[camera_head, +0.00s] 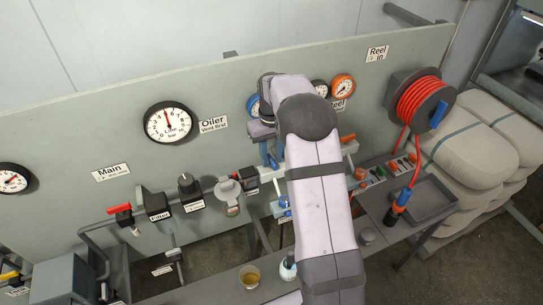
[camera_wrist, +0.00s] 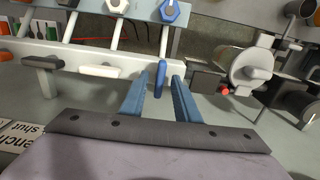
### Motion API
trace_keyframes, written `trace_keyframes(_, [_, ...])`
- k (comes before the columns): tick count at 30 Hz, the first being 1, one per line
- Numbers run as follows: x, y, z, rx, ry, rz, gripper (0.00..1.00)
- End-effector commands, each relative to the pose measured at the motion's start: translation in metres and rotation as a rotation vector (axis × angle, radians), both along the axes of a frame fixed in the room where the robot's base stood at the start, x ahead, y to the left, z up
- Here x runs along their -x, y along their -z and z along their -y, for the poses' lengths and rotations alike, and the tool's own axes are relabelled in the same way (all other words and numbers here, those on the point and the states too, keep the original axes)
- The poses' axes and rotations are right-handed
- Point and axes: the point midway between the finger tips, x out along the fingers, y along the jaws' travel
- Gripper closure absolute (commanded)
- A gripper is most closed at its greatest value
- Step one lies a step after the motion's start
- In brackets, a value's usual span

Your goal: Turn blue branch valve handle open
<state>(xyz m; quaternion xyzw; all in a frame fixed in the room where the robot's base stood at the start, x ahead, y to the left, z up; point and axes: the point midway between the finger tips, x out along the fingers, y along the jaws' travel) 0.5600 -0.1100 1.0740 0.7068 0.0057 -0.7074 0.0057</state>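The blue valve handle (camera_wrist: 161,78) is a short bar that points towards my gripper from the white manifold pipe in the wrist view. My gripper (camera_wrist: 161,85) has two blue fingers, one on each side of the handle, with a narrow gap visible on both sides. The fingers look open around it, not clamped. In the head view my gripper (camera_head: 268,152) reaches the panel left of my forearm, which hides much of the manifold. I cannot pick out the blue handle there.
A white handle (camera_wrist: 100,71) and a dark handle (camera_wrist: 43,63) sit beside the blue one. The grey oiler body (camera_wrist: 250,68) is on the other side. A red hose reel (camera_head: 415,100) hangs at right. A cup (camera_head: 249,277) and a bottle (camera_head: 288,268) stand on the bench.

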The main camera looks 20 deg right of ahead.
Motion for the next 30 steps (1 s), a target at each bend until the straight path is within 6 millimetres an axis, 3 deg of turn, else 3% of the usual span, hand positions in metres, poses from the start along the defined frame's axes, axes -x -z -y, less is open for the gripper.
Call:
trace_keyframes(5, [-0.002, -0.011, 0.000, 0.001, 0.000, 0.005, 0.71])
trace_keyframes(18, [-0.001, -0.065, 0.000, 0.001, -0.001, 0.004, 0.71])
trace_keyframes(30, [0.000, -0.073, 0.000, 0.000, -0.001, 0.002, 0.71])
